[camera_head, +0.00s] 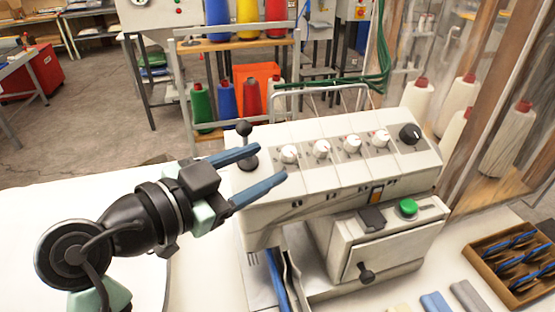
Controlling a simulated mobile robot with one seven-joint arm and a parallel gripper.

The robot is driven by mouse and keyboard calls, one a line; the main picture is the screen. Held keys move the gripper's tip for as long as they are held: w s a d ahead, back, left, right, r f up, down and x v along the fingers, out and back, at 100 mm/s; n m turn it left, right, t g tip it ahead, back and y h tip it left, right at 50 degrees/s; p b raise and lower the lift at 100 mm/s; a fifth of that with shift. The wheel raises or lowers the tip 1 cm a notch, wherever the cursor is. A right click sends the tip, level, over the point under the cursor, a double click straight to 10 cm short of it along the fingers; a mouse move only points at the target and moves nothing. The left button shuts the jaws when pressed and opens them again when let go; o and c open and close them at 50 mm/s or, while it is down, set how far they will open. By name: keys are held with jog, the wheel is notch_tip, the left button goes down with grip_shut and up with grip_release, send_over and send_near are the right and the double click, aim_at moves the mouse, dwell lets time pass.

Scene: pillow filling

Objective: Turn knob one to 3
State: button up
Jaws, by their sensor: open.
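A white machine (340,190) stands on the table with a row of knobs along its sloped top panel. Four are white: the leftmost (289,154), then the second (321,149), third (352,143) and fourth (381,138). A larger black knob (410,134) is at the right end. Which one is knob one is not readable, and the dial marks are too small to read. My gripper (272,164) is open and empty, with two blue fingers pointing right. Its fingertips are just left of the leftmost white knob, apart from it in the picture.
A black ball-topped lever (244,130) rises at the panel's left end, near my upper finger. A green button (407,207) and a small black knob (366,273) are on the lower housing. A wooden tray (510,262) sits at right. The white table (80,205) is clear at left.

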jog(key=b+v, duration=0.1)
jog(key=v, duration=0.6)
jog(key=shift+s+a, duration=0.25)
